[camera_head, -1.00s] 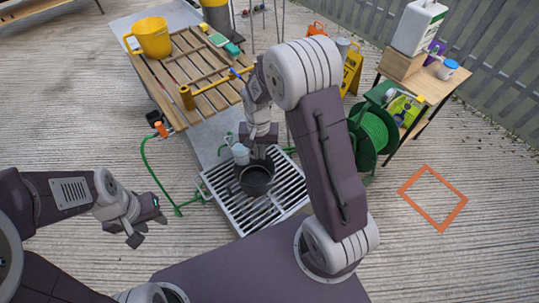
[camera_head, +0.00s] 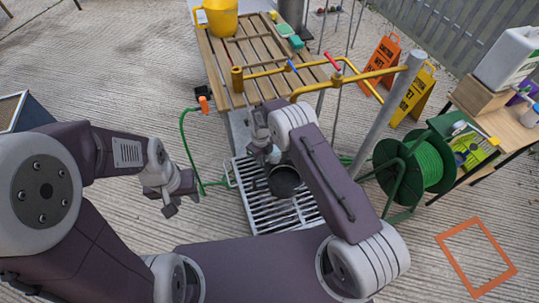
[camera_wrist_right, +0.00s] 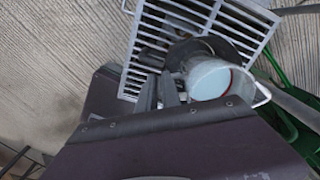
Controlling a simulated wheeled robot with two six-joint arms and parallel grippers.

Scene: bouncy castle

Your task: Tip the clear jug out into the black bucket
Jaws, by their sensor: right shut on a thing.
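The black bucket (camera_head: 286,184) stands on the metal grate. The clear jug (camera_head: 271,154) is at the bucket's far left edge. In the right wrist view the jug (camera_wrist_right: 208,80) looks like a pale see-through cylinder with a reddish line inside, partly covering the dark bucket (camera_wrist_right: 228,48). My right gripper (camera_wrist_right: 160,92) is shut on the jug, at its side; the exact grip is partly hidden. I cannot tell how far the jug is tilted. My left gripper (camera_head: 181,205) is empty, its fingers apart, left of the grate.
The metal grate (camera_head: 250,205) lies under the bucket. A slatted wooden table (camera_head: 225,65) with a yellow jug (camera_head: 220,18) and yellow pipework (camera_head: 330,88) stands behind. A green hose reel (camera_head: 415,168) is to the right, an orange square outline (camera_head: 476,257) on the ground.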

